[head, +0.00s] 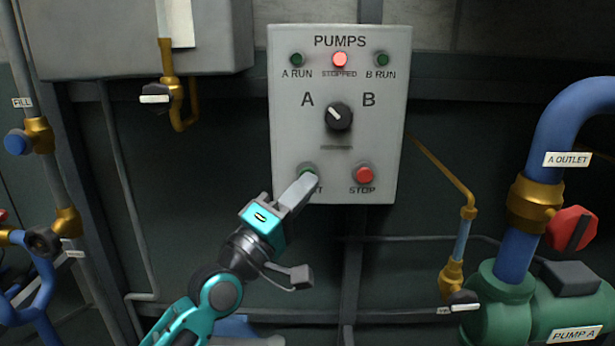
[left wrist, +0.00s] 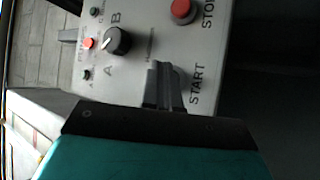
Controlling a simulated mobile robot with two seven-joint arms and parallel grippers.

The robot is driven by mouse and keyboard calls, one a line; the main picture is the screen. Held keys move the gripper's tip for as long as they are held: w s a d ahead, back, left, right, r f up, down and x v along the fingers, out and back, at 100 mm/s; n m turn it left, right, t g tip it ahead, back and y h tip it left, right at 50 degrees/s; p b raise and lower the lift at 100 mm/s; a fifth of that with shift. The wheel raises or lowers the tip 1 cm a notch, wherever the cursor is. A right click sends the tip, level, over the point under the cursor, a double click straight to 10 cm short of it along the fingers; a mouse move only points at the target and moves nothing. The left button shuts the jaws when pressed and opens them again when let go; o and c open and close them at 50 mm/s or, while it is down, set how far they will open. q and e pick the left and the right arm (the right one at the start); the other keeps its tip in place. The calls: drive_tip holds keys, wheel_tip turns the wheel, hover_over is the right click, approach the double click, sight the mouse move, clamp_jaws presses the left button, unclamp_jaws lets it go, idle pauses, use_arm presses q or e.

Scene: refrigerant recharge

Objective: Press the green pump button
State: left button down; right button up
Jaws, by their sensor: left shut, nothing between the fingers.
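The green start button (head: 307,169) is at the lower left of the grey PUMPS panel (head: 375,60). Only its upper part shows in the head view, above my left fingertips. My left gripper (head: 308,181) is shut and empty, with its tips right at the button; I cannot tell whether they touch it. In the left wrist view the shut fingers (left wrist: 165,86) point at the panel beside the START label (left wrist: 197,83) and hide the button. The red STOPPED lamp (head: 340,59) is bright. My right gripper is not in view.
The red stop button (head: 364,174) is close right of my left gripper. The black selector knob (head: 339,117) is above, its white mark toward A. The A RUN lamp (head: 297,59) and B RUN lamp (head: 382,59) are dark. Pipes and valves stand at both sides.

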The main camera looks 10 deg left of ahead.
use_arm(q)
drive_tip(key=shift+w+a, duration=0.15)
drive_tip(key=shift+w, duration=0.45)
idle(0.7)
drive_tip(key=shift+s, duration=0.1)
drive_tip(key=shift+s+d+p, duration=0.2)
drive_tip(key=shift+s+p, duration=0.1)
drive_tip(key=shift+s, duration=0.5)
drive_tip(key=s+p, duration=0.1)
drive_tip(key=s, duration=0.1)
drive_tip(key=s+d+p, duration=0.1)
drive_tip(key=s, duration=0.2)
idle(0.4)
drive_tip(key=shift+w, duration=0.1)
idle(0.4)
